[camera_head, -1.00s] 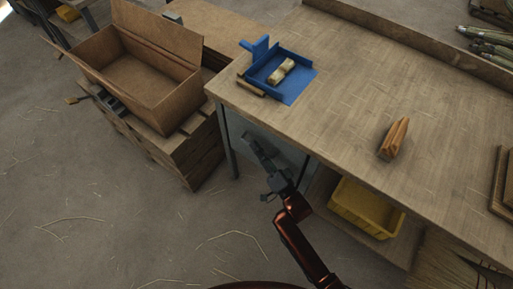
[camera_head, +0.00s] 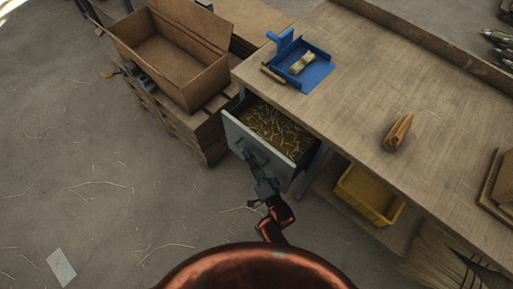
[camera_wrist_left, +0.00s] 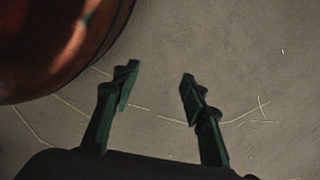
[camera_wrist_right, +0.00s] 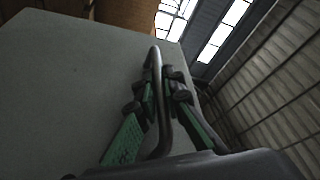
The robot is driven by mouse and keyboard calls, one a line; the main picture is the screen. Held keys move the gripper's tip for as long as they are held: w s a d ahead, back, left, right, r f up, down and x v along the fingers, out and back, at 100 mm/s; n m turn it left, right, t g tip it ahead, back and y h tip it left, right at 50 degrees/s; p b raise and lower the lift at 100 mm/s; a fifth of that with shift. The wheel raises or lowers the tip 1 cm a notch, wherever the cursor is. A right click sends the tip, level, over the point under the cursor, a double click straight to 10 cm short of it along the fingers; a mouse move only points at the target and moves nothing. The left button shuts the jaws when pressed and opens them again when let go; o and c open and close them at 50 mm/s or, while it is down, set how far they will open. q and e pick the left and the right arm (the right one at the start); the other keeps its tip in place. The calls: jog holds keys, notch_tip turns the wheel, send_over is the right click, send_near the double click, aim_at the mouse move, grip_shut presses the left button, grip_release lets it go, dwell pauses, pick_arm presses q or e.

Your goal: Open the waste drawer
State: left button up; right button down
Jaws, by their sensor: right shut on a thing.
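The waste drawer (camera_head: 259,146) under the workbench is pulled out, and straw-like scraps (camera_head: 277,128) show inside it. Its grey front (camera_wrist_right: 75,85) fills the left of the right wrist view. My right gripper (camera_head: 247,152) is at the drawer front. In the right wrist view my right gripper (camera_wrist_right: 163,90) is shut on the curved metal handle (camera_wrist_right: 158,105), with a finger on each side of it. My left gripper (camera_wrist_left: 157,85) is open and empty above the floor in the left wrist view. It is not in the head view.
A yellow bin (camera_head: 369,195) sits on the shelf below. A cardboard box (camera_head: 175,65) on pallets stands left of the drawer. Floor in front is mostly clear.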

pick_arm(q)
jog(key=shift+s+a+f+p, duration=0.15)
jog(key=shift+s+f+p, duration=0.45)
jog(key=shift+s+f, duration=0.8)
pick_arm(e)
jog(key=shift+s+a, duration=1.5)
jog(key=shift+s, duration=0.25)
jog(key=c, duration=2)
grip_release()
jog(key=shift+c, duration=0.2)
jog(key=shift+s+d, duration=0.1)
jog(key=v, duration=1.1)
jog(key=shift+s+d+f, duration=0.2)
jog(key=shift+s, duration=0.1)
